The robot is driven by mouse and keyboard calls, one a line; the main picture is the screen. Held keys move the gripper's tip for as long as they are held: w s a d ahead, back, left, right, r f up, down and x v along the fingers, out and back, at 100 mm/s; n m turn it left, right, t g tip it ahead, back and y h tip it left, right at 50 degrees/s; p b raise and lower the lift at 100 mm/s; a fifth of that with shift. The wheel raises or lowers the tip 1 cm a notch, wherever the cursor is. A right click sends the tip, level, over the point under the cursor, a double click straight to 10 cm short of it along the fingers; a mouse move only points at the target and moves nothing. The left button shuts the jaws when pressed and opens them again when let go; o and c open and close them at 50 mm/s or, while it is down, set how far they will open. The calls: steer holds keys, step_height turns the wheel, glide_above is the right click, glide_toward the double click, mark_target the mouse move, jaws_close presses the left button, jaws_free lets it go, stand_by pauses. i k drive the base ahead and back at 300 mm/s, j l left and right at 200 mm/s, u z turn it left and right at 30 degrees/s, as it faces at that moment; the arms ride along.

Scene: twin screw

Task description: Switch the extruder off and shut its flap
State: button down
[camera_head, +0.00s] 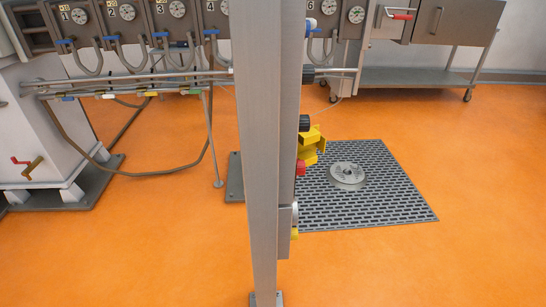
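A tall grey post (262,120) stands on the floor in the middle of the view. A narrow panel on its right side is seen nearly edge-on. I cannot tell the switch positions. At the top right is a grey metal housing (425,20) with a red handle (402,14). I cannot tell which part is the extruder's flap, or whether it is open. My gripper is not in view.
Numbered gauge units with grey hoses (88,58) line the back. Horizontal pipes (130,84) run left of the post. A white machine (50,125) stands at left, a wheeled bench (415,78) at back right. A floor grate (400,205) holds a round drain (347,175). Orange floor is clear in front.

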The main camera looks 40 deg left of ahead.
mark_target(301, 168)
steer(key=i+l+u, duration=0.15)
steer(key=u, duration=0.3)
steer(key=i+l+u, duration=0.15)
steer(key=l+u, duration=0.15)
steer(key=u, duration=0.2)
steer(key=i+l+u, duration=0.1)
steer(key=l+u, duration=0.2)
steer(key=u, duration=0.15)
steer(key=l+u, duration=0.3)
steer(key=u, duration=0.15)
steer(key=l+u, duration=0.3)
steer(key=l, duration=0.15)
steer(key=l+u, duration=0.35)
steer(key=l, duration=0.15)
steer(key=k+l+u, duration=0.2)
steer(key=k+l, duration=0.2)
steer(key=l, duration=0.1)
